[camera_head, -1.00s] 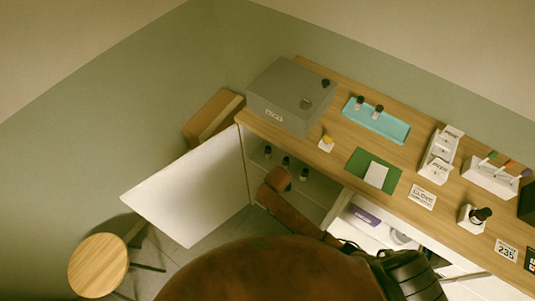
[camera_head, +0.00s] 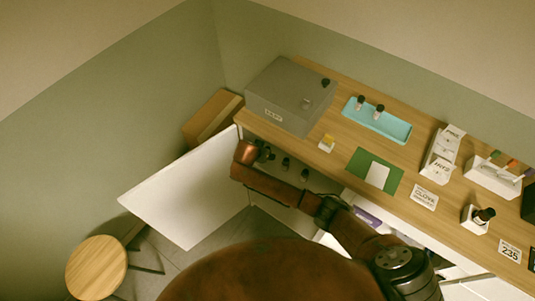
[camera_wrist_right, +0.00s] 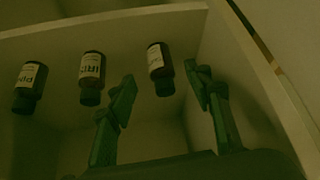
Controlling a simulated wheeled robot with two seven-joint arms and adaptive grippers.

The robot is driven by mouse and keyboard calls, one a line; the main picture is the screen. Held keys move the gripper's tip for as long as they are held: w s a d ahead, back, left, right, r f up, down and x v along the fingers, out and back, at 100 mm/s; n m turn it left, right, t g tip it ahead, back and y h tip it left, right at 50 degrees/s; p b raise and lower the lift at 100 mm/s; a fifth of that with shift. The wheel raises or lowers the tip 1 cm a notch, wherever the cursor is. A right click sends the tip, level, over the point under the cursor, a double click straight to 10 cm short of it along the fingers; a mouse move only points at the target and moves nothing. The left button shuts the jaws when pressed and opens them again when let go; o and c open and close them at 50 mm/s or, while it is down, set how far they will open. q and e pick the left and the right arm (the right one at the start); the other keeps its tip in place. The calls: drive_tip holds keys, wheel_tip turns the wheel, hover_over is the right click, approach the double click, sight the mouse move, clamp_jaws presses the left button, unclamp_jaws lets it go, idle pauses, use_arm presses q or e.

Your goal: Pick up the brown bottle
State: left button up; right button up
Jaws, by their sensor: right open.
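Three dark brown bottles with pale labels and black caps stand in a row inside the open cabinet. In the right wrist view they appear upside down: a left bottle (camera_wrist_right: 30,86), a middle bottle (camera_wrist_right: 91,77) and a right bottle (camera_wrist_right: 159,68). My right gripper (camera_wrist_right: 160,80) is open, its two fingers on either side of the right bottle in that view, with no clear contact. In the head view the middle bottle (camera_head: 285,164) and another bottle (camera_head: 304,175) show; my right wrist partly covers the cabinet's left end. My left gripper is not in view.
The white cabinet door (camera_head: 190,192) stands open at left. The wooden counter (camera_head: 325,172) above carries a grey box (camera_head: 290,95), a blue tray (camera_head: 385,124) with two bottles, and a bottle in a white holder (camera_head: 483,215). A stool (camera_head: 97,266) stands on the floor.

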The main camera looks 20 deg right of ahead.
drive_tip(key=b+x, duration=0.1)
drive_tip(key=x, duration=0.4)
drive_tip(key=shift+w+d+b, duration=0.3)
drive_tip(key=shift+w+b, duration=0.05)
drive_tip(key=shift+c, duration=0.7)
drive_tip(key=c, duration=1.1)
